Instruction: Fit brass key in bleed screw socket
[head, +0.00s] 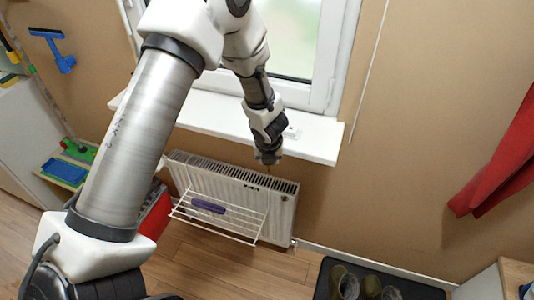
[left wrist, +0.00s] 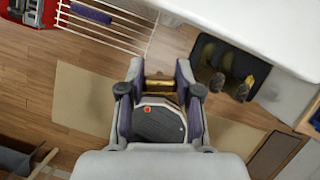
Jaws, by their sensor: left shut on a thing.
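My left gripper (head: 268,157) hangs from the arm in front of the window sill, above the right part of the white radiator (head: 284,207). In the left wrist view the left gripper (left wrist: 160,84) is shut on the brass key (left wrist: 159,83), a small gold-coloured piece between the fingertips. In the head view the key is too small to make out clearly. The bleed screw socket cannot be made out in either view. My right gripper is in neither view.
A white wire rack (head: 233,222) with a purple cloth (head: 208,206) hangs on the radiator's front. The white window sill (head: 318,137) lies above it. A dark tray (head: 324,281) with boots stands at the lower right. A red cloth (head: 500,160) hangs at the right.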

